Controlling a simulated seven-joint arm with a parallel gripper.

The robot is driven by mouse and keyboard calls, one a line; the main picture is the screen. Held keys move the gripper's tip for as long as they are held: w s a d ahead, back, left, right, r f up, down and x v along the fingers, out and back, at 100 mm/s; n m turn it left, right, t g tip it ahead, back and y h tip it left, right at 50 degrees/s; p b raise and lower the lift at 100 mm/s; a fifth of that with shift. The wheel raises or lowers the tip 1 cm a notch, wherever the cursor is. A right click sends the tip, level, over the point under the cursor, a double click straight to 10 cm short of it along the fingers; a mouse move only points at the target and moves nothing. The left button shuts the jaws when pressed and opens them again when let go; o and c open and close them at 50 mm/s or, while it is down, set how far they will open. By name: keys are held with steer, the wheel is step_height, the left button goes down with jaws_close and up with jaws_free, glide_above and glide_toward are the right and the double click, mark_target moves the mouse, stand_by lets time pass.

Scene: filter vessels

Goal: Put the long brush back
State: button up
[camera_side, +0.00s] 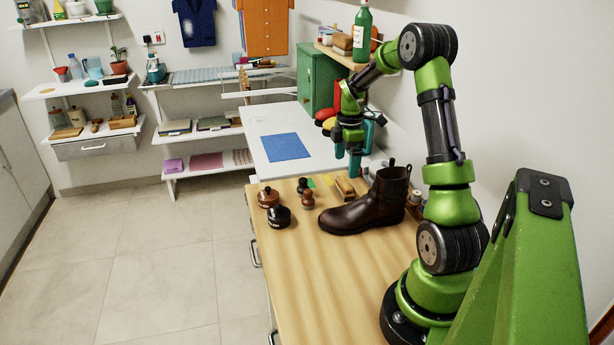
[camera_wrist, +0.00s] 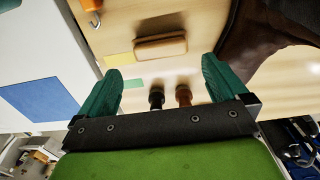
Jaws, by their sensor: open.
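A long wooden brush (camera_side: 345,187) lies on the wooden bench top, left of the boot's heel and shaft. In the wrist view the brush (camera_wrist: 160,46) lies across the picture, ahead of and between my two teal fingers. My gripper (camera_side: 348,162) is above the bench near its far end, fingers pointing down. In the wrist view my gripper (camera_wrist: 162,66) is open with nothing between its fingers. A yellow patch (camera_wrist: 118,58) and a green patch (camera_wrist: 135,83) lie flat beside the brush.
A brown boot (camera_side: 362,208) stands right of the brush. Two small knobbed daubers (camera_side: 308,199) and two round pots (camera_side: 279,217) stand to its left. Beyond is a white table with a blue mat (camera_side: 272,147) and a green cabinet (camera_side: 320,75). The near bench is clear.

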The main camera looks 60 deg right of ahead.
mark_target(345, 182)
steer(key=w+a+r+m+t, duration=0.2)
steer(key=a+r+m+t, duration=0.15)
steer(key=a+r, duration=1.1)
steer(key=s+a+m+t+y, duration=0.1)
steer(key=s+a+m, duration=0.3)
steer(key=a, duration=0.6)
steer(key=s+a+m+t+y, duration=0.1)
steer(key=s+a+m, duration=0.4)
steer(key=a, duration=0.6)
steer(key=shift+s+r+t, duration=0.3)
steer(key=shift+r+t, duration=0.1)
steer(key=shift+t, duration=0.35)
